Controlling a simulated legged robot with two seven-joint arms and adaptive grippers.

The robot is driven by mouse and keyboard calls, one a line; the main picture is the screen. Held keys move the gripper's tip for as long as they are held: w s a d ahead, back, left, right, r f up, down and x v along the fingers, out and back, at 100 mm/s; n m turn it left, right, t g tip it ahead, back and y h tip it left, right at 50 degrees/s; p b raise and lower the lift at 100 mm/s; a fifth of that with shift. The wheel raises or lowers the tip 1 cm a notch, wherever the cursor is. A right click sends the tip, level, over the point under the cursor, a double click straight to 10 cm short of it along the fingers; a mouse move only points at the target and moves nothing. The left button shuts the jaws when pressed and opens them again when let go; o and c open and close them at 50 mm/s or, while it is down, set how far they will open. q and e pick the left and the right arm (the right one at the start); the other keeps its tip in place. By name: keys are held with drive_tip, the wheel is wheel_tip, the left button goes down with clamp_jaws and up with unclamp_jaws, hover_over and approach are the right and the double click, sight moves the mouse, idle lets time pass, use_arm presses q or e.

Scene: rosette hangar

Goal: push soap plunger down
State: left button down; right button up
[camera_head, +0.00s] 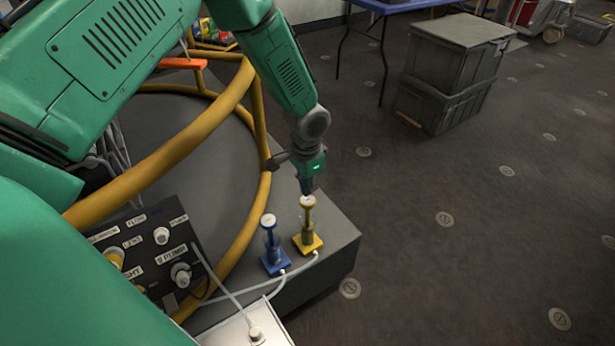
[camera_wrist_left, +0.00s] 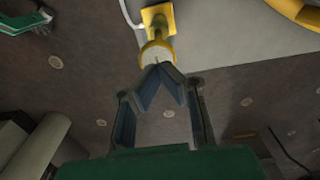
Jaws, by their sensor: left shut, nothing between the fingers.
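Two small plunger pumps stand side by side on a dark grey ledge (camera_head: 335,238). The yellow plunger (camera_head: 307,226) has a white round cap and a square yellow base. The blue plunger (camera_head: 271,246) has a white cap and a blue base, to its left. My left gripper (camera_head: 308,190) is shut and empty, pointing down right over the yellow plunger's cap. In the left wrist view the closed fingertips (camera_wrist_left: 163,68) meet at the edge of the white cap (camera_wrist_left: 157,55). I cannot tell whether they touch it.
A yellow tubular rail (camera_head: 170,153) curves along the left of the ledge. A black control panel (camera_head: 150,250) with knobs sits at lower left. Pale hoses run from the plungers' bases. Grey crates (camera_head: 453,75) stand on the open floor beyond.

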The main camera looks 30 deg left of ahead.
sight(308, 220)
use_arm(q)
drive_tip(key=shift+d+f, duration=0.2)
drive_tip(key=shift+f, duration=0.4)
drive_tip(key=shift+d+f, duration=0.15)
drive_tip(key=shift+f, duration=0.4)
drive_tip(key=shift+a, duration=0.2)
drive_tip(key=shift+f+b, duration=0.25)
drive_tip(key=shift+b, duration=0.05)
wheel_tip(308, 220, down, 7)
drive_tip(key=shift+d+r+b, duration=0.1)
drive_tip(key=shift+b, duration=1.15)
drive_tip(key=shift+s+f, duration=0.15)
drive_tip(key=shift+f, duration=0.15)
